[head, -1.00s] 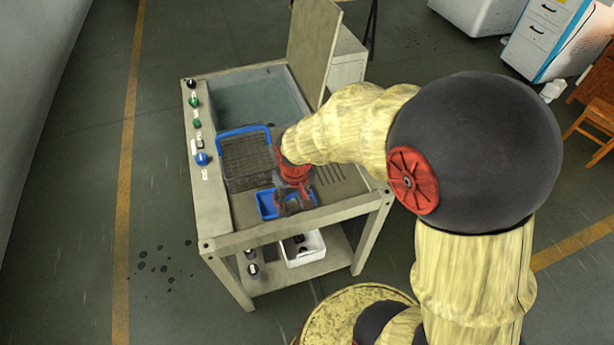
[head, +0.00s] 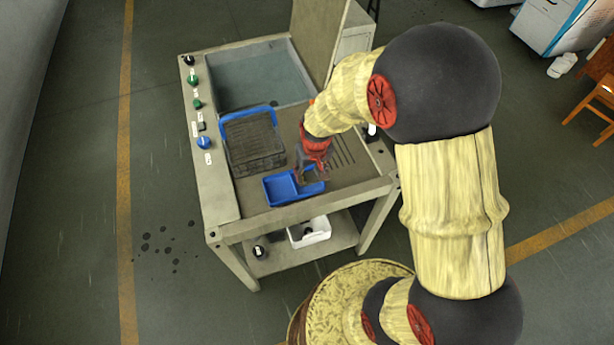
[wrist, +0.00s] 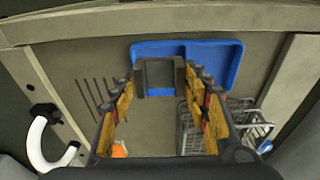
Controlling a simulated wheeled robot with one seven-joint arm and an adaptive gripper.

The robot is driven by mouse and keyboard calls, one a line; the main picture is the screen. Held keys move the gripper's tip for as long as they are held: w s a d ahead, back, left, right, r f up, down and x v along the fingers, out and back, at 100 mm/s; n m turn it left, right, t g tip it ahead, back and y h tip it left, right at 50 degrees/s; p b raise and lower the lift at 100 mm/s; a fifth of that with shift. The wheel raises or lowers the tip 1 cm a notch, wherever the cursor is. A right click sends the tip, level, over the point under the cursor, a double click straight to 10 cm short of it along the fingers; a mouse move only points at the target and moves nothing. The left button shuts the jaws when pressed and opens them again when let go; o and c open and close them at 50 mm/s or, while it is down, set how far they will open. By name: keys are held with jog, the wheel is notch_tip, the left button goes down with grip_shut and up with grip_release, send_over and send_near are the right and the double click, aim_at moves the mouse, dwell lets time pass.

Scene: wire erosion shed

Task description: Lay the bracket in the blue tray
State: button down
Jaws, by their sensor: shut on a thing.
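The blue tray (head: 281,188) lies on the worktop of the grey bench, near its front edge. It also shows in the wrist view (wrist: 226,66), where a divider splits it into two parts. My gripper (head: 314,178) is over the right end of the tray. In the wrist view its two fingers (wrist: 160,84) are shut on the dark grey bracket (wrist: 158,72). The bracket appears in front of the tray's left part; its height above the tray is hard to tell. In the head view the bracket is mostly hidden by the gripper.
A black basket with a blue handle (head: 252,142) stands just behind the tray. A water-filled basin (head: 250,78) lies behind it, with a raised panel (head: 318,38) at its right. Knobs line the bench's left rail (head: 216,180). A white box (head: 309,232) sits on the lower shelf.

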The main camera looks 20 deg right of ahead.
aim_at(307, 176)
jog(key=w+f, duration=0.3)
jog(key=shift+f, duration=0.35)
jog(key=shift+w+f+b, duration=0.2)
jog(key=shift+f+b, duration=0.2)
jog(key=shift+f, duration=1.25)
jog(key=shift+f, duration=0.2)
jog(key=c, duration=1)
grip_release()
jog(key=shift+o, duration=0.4)
